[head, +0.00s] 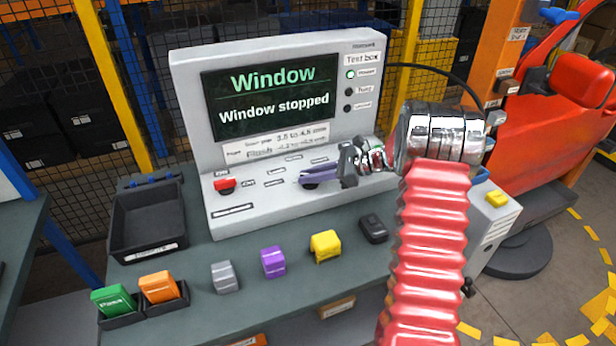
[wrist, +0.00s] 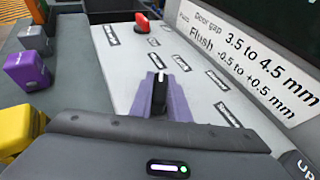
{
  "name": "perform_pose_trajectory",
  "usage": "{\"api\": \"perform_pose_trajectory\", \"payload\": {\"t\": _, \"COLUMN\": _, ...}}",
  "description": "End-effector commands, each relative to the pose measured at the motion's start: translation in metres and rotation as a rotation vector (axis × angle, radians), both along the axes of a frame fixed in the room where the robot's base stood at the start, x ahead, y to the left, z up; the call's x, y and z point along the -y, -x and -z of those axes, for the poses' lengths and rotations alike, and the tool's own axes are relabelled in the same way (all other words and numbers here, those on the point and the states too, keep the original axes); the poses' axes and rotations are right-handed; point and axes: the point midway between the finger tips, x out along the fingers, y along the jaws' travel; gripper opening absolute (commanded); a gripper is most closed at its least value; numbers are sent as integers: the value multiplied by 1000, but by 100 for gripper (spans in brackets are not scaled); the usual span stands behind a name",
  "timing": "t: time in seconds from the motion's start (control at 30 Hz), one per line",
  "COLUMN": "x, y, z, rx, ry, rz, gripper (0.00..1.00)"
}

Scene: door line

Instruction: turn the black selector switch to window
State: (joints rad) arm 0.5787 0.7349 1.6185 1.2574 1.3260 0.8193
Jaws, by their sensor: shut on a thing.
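The black selector switch (wrist: 159,95) stands on the light sloping panel of the test box. In the wrist view its handle sits between the two purple fingers of my gripper (wrist: 162,84), which is shut on it. A pale mark shows at the handle's far end, pointing up the picture. In the head view my gripper (head: 312,178) reaches the panel from the right, and its fingers mostly hide the switch. The screen (head: 270,97) reads "Window" and "Window stopped". The small labels around the switch are too blurred to read.
A red button (head: 224,186) sits on the panel to the left. On the bench in front stand grey (head: 225,277), purple (head: 273,262) and yellow (head: 325,246) blocks and a black device (head: 373,229). A black bin (head: 150,222) is at left. Green and orange blocks sit in trays.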

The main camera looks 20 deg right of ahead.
Motion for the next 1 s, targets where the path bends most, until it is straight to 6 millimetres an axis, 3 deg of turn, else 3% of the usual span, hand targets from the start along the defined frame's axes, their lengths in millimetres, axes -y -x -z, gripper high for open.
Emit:
{"api": "perform_pose_trajectory", "payload": {"t": 0.47, "x": 1, "y": 0, "z": 0, "rx": 0, "ry": 0, "rz": -24, "gripper": 0}}
{"api": "perform_pose_trajectory", "payload": {"t": 0.5, "x": 1, "y": 0, "z": 0, "rx": 0, "ry": 0, "rz": -23, "gripper": 16}}
{"api": "perform_pose_trajectory", "payload": {"t": 0.7, "x": 1, "y": 0, "z": 0, "rx": 1, "ry": 1, "rz": -23, "gripper": 30}}
{"api": "perform_pose_trajectory", "payload": {"t": 0.77, "x": 1, "y": 0, "z": 0, "rx": 1, "ry": 0, "rz": -24, "gripper": 34}}
{"api": "perform_pose_trajectory", "payload": {"t": 1.0, "x": 1, "y": 0, "z": 0, "rx": 1, "ry": 0, "rz": -24, "gripper": 34}}
